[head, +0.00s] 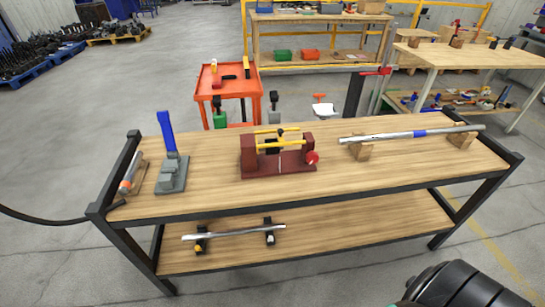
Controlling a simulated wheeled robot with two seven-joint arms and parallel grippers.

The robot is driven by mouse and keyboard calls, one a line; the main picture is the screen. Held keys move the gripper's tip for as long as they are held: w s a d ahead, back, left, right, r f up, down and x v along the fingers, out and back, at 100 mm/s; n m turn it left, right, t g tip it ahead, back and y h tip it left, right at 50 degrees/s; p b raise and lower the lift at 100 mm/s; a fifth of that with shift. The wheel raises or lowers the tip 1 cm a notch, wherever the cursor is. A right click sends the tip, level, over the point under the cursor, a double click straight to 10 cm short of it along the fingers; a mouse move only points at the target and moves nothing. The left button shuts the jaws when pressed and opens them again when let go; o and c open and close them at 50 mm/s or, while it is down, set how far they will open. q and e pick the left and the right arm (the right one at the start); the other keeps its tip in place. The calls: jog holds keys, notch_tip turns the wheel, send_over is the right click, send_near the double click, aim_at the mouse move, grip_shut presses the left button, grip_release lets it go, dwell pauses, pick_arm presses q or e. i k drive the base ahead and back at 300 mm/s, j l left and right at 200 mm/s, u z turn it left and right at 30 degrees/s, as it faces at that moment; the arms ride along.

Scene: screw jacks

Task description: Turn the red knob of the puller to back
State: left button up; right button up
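The puller (278,163) stands near the middle of the wooden workbench. It has a dark red base and two dark red uprights, with yellow bars across the top and a dark part between the uprights. Its bright red round knob (312,158) is on the right side, near the front. Nothing touches the knob, and it is fully visible. Neither of my grippers is in view. A dark rounded part of my own arm shows at the bottom right, well apart from the puller.
On the workbench (215,197), a grey device with a blue lever (171,160) stands left, an orange-tipped tool (130,175) farther left. A metal rod (400,136) rests on wooden blocks at right. The lower shelf (330,240) holds another rod. The front bench strip is clear.

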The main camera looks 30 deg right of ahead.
aim_at(312, 157)
jog(key=z, duration=1.25)
